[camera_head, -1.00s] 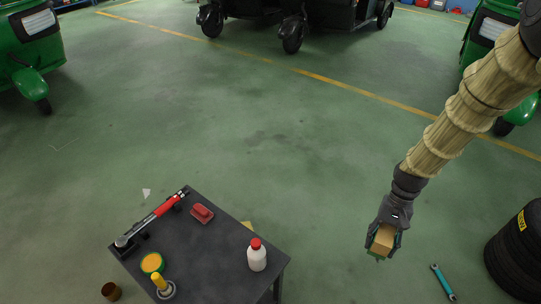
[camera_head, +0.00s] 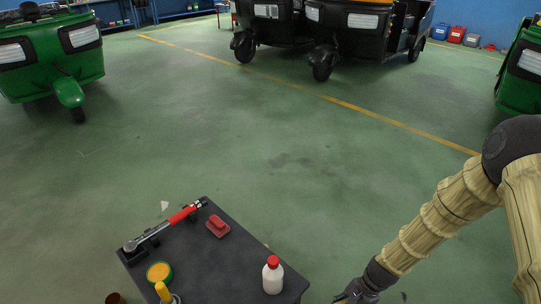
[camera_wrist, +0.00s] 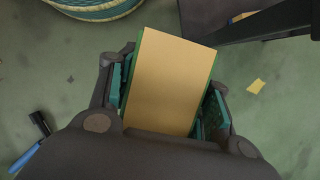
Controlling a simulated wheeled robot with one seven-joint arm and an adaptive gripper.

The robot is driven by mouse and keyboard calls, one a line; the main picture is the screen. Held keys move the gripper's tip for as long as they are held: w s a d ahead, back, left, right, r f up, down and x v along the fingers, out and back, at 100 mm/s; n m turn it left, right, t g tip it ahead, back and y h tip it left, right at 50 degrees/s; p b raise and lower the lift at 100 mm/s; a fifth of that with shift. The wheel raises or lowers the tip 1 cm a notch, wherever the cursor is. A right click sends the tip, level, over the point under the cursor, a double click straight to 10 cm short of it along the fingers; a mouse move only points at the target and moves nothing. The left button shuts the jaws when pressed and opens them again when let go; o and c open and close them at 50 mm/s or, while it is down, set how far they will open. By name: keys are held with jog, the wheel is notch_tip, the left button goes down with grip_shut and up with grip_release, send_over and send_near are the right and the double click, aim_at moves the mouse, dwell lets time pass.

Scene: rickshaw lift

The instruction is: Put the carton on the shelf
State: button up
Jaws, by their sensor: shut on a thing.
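The carton (camera_wrist: 172,80) is a tan box with green edges. In the wrist view it sits between the two fingers of my gripper (camera_wrist: 168,100), which is shut on it above the green floor. In the head view only the top of my gripper (camera_head: 357,291) shows at the bottom edge, right of the dark table, and the carton is out of that picture. I cannot make out the shelf in either view.
A dark table (camera_head: 225,262) holds a torque wrench (camera_head: 165,226), red dish (camera_head: 217,227), white bottle (camera_head: 272,276), and yellow-topped tin (camera_head: 159,272). Its dark edge crosses the wrist view's top right. A blue-handled tool (camera_wrist: 27,157) lies on the floor. Rickshaws stand farther off; the middle floor is clear.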

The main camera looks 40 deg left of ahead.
jog(key=s+a+f+m+t+y+b, duration=0.1)
jog(key=s+a+f+m+b, duration=0.25)
jog(key=f, duration=0.55)
jog(key=s+a+f+m+t+b, duration=0.15)
jog(key=s+f+m+b, duration=0.3)
jog(key=f, duration=0.55)
jog(key=s+a+f+m+t+y+b, duration=0.1)
jog(key=s+a+f+m+b, duration=0.3)
jog(key=f, duration=0.5)
jog(key=a+b, duration=0.1)
jog(key=a, duration=0.4)
jog(key=a+b, duration=0.1)
jog(key=a, duration=0.5)
jog(key=a+b, duration=0.1)
jog(key=a, duration=0.5)
jog(key=shift+s+b, duration=0.3)
jog(key=shift+s, duration=0.05)
jog(key=shift+f+b, duration=0.55)
jog(key=shift+f, duration=1.15)
jog(key=o, duration=1.2)
jog(key=shift+o, duration=0.2)
